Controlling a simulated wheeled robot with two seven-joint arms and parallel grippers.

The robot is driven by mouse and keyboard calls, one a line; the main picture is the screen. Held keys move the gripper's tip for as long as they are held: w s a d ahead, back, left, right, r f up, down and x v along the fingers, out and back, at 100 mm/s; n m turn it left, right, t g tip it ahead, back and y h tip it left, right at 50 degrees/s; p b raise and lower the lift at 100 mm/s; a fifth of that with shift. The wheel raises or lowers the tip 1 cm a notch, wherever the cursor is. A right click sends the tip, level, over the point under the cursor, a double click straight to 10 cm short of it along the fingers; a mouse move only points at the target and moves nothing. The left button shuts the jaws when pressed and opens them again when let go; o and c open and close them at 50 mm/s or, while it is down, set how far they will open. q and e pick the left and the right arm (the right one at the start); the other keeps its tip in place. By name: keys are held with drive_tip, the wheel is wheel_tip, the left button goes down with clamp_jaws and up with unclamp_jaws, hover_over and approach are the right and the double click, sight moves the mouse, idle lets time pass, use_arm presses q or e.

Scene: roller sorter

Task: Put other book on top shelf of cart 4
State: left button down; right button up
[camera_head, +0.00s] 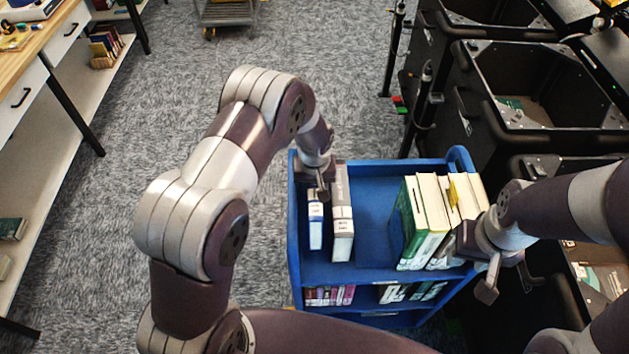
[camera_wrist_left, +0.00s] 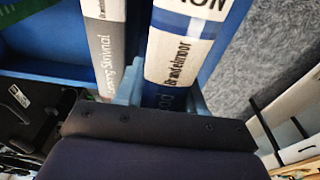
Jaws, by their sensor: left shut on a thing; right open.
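A blue cart (camera_head: 372,185) holds books on its top shelf. A white and blue book (camera_head: 315,228) stands upright at the cart's left side. My left gripper (camera_head: 318,186) is shut on this book, and its fingers show on either side of the blue and white spine (camera_wrist_left: 178,58) in the left wrist view. A grey and white book (camera_head: 342,215) stands just to its right and also shows in the left wrist view (camera_wrist_left: 103,40). My right gripper (camera_head: 480,264) is open by the cart's right side, close to the green and yellow books (camera_head: 425,215).
The lower shelf holds several small books (camera_head: 330,295). Black bins (camera_head: 535,85) stand to the right and behind. A white shelf unit (camera_head: 65,130) runs along the left. The top shelf's middle is clear, and so is the carpet (camera_head: 120,220) left of the cart.

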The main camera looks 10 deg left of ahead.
use_arm(q)
drive_tip(key=shift+w+f+b, duration=0.15)
drive_tip(key=shift+f+b, duration=2.5)
drive_tip(key=shift+f, duration=1.45)
drive_tip(key=shift+f+b, duration=0.3)
drive_tip(key=shift+f, duration=0.05)
drive_tip(key=shift+s+f, duration=0.25)
drive_tip(key=shift+f, duration=0.05)
